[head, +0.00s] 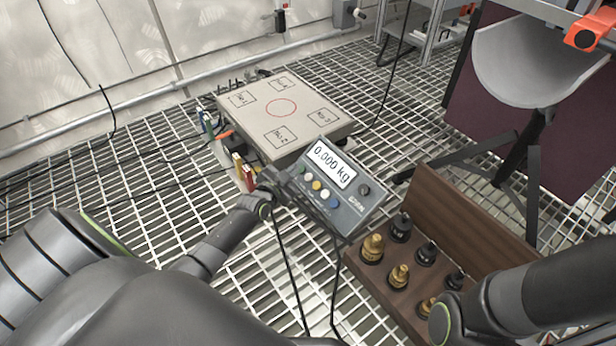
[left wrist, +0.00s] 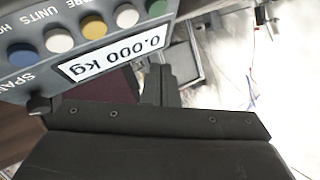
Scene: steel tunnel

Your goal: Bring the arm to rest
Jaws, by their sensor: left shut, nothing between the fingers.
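My left arm reaches in from the left, and its gripper (head: 272,182) is shut and empty just left of the scale display. In the left wrist view the dark fingers (left wrist: 160,85) show closed together, close to the display panel. Part of my right arm shows at the lower right; its gripper is out of view.
The scale display (head: 343,185) reads 0.000 kg, also in the left wrist view (left wrist: 110,60). Behind it is a flat weighing platform (head: 258,92) with a red circle. A wooden case (head: 467,222) of brass and black weights sits at right. Cables cross the grating floor.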

